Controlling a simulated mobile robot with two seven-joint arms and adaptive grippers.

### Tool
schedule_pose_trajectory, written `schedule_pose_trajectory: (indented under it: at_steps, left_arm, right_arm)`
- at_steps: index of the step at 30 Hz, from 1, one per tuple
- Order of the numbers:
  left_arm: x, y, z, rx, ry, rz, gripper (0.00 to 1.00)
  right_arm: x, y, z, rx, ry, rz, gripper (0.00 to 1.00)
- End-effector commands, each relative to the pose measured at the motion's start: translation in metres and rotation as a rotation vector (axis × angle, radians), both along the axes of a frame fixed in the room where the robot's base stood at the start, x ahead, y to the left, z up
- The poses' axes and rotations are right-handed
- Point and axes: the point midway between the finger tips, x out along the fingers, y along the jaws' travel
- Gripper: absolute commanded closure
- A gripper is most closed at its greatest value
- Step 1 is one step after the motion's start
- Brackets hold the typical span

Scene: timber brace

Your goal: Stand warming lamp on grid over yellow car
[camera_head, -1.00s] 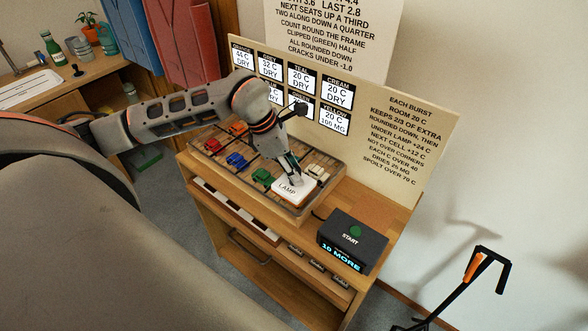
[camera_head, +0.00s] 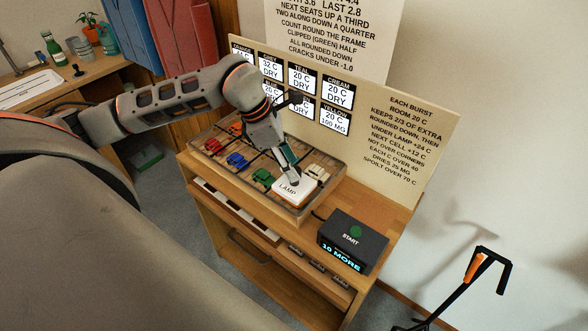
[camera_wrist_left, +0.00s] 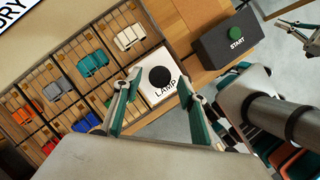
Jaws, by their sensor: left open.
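The warming lamp, a white block marked LAMP with a black knob, stands on the near right corner cell of the wire grid (camera_head: 222,166) in the head view (camera_head: 284,194) and left wrist view (camera_wrist_left: 168,94). It looks upright. The yellow car is not visible; the lamp covers that cell. My left gripper (camera_head: 293,181) is directly above the lamp. In the left wrist view its open fingers (camera_wrist_left: 158,88) are spread on either side of the knob, with a gap.
Cream (camera_head: 315,171), green (camera_head: 262,177), blue (camera_head: 236,160) and red (camera_head: 213,145) cars sit in other cells. A START box (camera_head: 352,240) reading 10 MORE stands right of the grid. A label board (camera_head: 410,150) rises behind.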

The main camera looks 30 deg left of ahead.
Motion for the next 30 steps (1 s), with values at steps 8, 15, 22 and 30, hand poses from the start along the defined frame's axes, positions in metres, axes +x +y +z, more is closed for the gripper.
schedule_pose_trajectory:
  at_steps: [8, 15, 22, 30]
  left_arm:
    - [-0.013, 0.018, 0.054, 0.002, -0.004, 0.002, 0.59]
    - [-0.021, 0.025, 0.078, 0.001, 0.0, 0.0, 0.59]
    - [-0.022, 0.026, 0.083, 0.0, 0.0, 0.0, 0.59]
    - [-0.022, 0.026, 0.082, 0.0, 0.0, 0.0, 0.59]
  right_arm:
    - [0.0, 0.0, -0.004, 0.0, 0.001, 0.0, 1.0]
    - [-0.001, 0.0, -0.005, 0.0, 0.002, 0.001, 1.0]
    - [-0.001, 0.0, -0.005, 0.0, 0.003, 0.0, 1.0]
    - [-0.001, 0.0, -0.005, 0.0, 0.003, 0.0, 1.0]
